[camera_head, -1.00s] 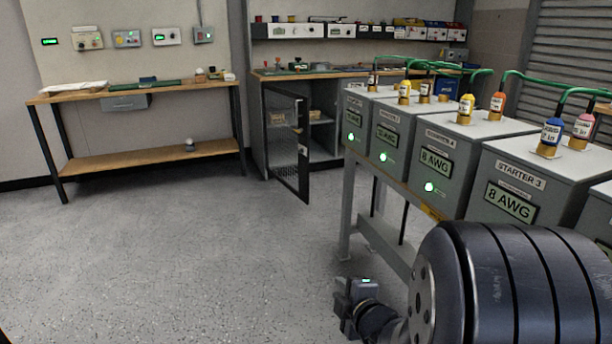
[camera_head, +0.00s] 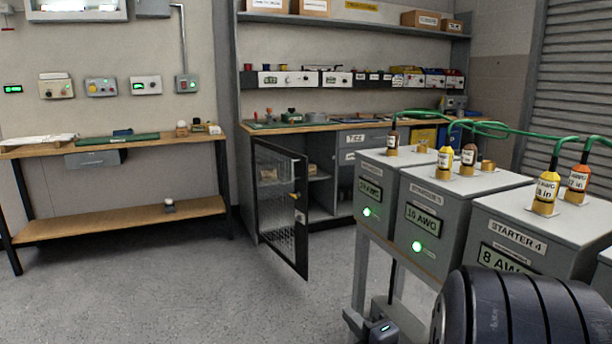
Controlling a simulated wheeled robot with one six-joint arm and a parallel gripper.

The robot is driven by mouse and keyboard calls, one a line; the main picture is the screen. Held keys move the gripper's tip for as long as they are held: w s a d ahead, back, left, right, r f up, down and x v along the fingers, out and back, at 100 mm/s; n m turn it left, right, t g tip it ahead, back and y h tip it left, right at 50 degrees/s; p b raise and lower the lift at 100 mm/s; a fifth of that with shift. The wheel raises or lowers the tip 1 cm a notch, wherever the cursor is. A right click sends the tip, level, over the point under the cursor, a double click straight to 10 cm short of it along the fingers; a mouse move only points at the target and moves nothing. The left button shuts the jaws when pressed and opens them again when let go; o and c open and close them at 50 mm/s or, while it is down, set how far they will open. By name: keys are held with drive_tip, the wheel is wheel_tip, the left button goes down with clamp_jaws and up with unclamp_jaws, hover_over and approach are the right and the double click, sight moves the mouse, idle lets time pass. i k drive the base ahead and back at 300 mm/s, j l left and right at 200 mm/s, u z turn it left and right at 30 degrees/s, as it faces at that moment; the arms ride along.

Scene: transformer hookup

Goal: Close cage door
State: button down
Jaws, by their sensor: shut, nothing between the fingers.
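The cage door (camera_head: 279,205) is a black-framed wire-mesh panel on the cabinet under the back workbench. It stands open, swung out toward me from its left edge. A latch or handle (camera_head: 297,197) shows near its free right edge. The cabinet opening (camera_head: 321,190) behind it shows a shelf with small items. My gripper (camera_head: 380,331) is low at the bottom edge, only partly in frame, well in front of and below the door and apart from it. Its fingertips are cut off or hidden; it is shut, with nothing seen held.
A row of grey starter boxes (camera_head: 432,215) with green cables stands on a metal-legged stand (camera_head: 361,270) at the right, close to my arm. A wooden bench (camera_head: 120,222) stands at the left. The floor (camera_head: 210,295) before the door is clear.

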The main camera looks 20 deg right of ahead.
sight(300, 166)
drive_tip(key=i+z, duration=0.2)
drive_tip(key=i, duration=2.35)
drive_tip(key=l, duration=0.1)
